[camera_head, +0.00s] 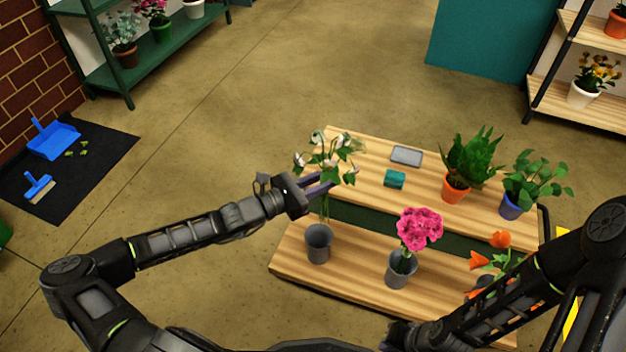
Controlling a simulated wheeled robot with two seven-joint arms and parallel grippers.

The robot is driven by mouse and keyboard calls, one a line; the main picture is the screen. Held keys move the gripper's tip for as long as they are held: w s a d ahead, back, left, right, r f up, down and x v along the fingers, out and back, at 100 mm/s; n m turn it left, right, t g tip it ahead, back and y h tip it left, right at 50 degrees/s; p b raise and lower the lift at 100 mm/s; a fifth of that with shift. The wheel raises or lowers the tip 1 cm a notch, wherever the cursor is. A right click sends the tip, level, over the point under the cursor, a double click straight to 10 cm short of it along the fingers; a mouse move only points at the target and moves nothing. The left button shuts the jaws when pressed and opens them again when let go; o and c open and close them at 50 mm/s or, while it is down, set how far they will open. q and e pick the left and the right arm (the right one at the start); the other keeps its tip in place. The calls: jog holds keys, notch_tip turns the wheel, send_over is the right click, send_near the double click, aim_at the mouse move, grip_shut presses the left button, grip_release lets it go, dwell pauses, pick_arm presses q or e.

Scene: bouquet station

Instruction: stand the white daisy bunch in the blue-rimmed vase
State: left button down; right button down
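The white daisy bunch (341,150), pale blooms with green leaves, is upright over the left part of the wooden bench. My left gripper (322,184) has its fingers around the stems and appears shut on them. The stems hang down towards the mouth of a grey vase (318,246) on the lower front shelf. I cannot tell whether their ends are inside the mouth. That vase looks otherwise empty, and no blue on its rim is clear. My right gripper (394,338) is at the bottom edge, mostly hidden; its fingers cannot be made out.
A grey vase (401,272) with pink flowers (419,229) stands to the right, then orange flowers (500,240) partly behind my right arm. On the upper shelf are a teal block (394,179), a grey tray (406,155) and two potted plants. The front shelf's left end is clear.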

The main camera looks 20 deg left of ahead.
aim_at(309, 126)
pick_arm(q)
jog(key=shift+n+t+y, duration=0.3)
jog(key=shift+t, duration=0.1)
jog(key=r, duration=0.2)
jog(key=d+r, duration=0.1)
jog(key=r, duration=0.1)
jog(key=w+r, duration=0.1)
jog(key=r, duration=0.1)
jog(key=shift+d+r, duration=0.25)
jog(key=shift+d, duration=0.15)
jog(key=shift+n+t+y, duration=0.5)
jog(key=shift+y, duration=0.1)
jog(key=r, duration=0.4)
jog(key=shift+w+a, duration=0.15)
jog(key=shift+a, duration=0.25)
jog(key=a+r+n+y, duration=0.1)
jog(key=r, duration=0.2)
jog(key=a+r+n+t+y, duration=0.1)
jog(key=a+r+y, duration=0.1)
jog(key=r, duration=0.1)
jog(key=a+r+n+t+y, duration=0.1)
jog(key=a+r, duration=0.1)
jog(key=r, duration=0.1)
jog(key=shift+s+a+y, duration=0.25)
jog(key=shift+s+y, duration=0.05)
jog(key=shift+y, duration=0.1)
jog(key=shift+a+r+n, duration=0.2)
jog(key=shift+n, duration=0.1)
